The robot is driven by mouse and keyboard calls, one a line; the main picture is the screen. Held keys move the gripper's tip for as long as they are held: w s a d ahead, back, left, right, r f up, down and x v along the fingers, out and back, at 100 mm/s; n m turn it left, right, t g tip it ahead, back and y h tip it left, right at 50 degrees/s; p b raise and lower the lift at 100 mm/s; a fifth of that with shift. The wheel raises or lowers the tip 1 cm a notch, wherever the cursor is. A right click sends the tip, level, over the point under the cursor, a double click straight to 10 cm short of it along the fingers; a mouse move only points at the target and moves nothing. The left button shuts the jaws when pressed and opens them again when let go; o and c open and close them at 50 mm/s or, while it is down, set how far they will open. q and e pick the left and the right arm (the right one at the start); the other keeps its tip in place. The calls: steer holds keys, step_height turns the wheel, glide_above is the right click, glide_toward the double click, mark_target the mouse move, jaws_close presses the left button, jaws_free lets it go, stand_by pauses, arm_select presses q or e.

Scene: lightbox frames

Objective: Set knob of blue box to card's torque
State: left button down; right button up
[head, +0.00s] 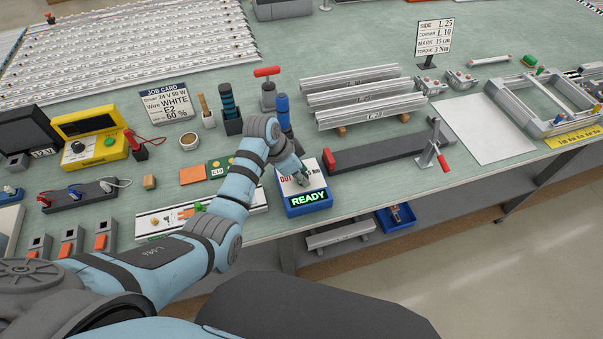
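The blue box (309,207) stands near the front edge of the table. It has a white top with red lettering, partly covered, and a green display (309,198) reading READY. My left gripper (302,180) is right over the top of the box, pointing down. Its fingers are small and I cannot tell whether they are open or shut, or touching the knob. The knob is hidden or not distinguishable. The card (434,37) stands upright at the back right. It reads side L 25, corner L 10, mark 15 cm, torque 3 Nm. My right gripper is out of view.
A dark bar (385,148) with a red block and a red-handled clamp (433,150) lies right of the box. Stacked profiles (350,92) and a white sheet (484,129) are farther right. A blue bin (396,218) sits below the table edge.

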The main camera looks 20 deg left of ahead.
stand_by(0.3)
arm_select(q)
steer(key=shift+w+m+g+h, duration=0.15)
steer(key=shift+m+g+h, duration=0.15)
steer(key=shift+m, duration=0.8)
steer(key=shift+w+m+g+b, duration=0.1)
steer(key=shift+m+g+b, duration=0.45)
steer(key=shift+m, duration=0.65)
steer(key=m+g+b, duration=0.1)
steer(key=m+b, duration=0.1)
steer(key=m, duration=0.1)
steer(key=shift+w+f+h+b, duration=0.1)
steer(key=shift+h+b, duration=0.2)
steer(key=shift+b, duration=0.1)
steer(key=shift+m+g+b, duration=0.55)
steer(key=shift+m+b, duration=0.5)
steer(key=shift+m, duration=0.25)
steer(key=c, duration=1.3)
jaws_free()
steer(key=shift+d, duration=0.1)
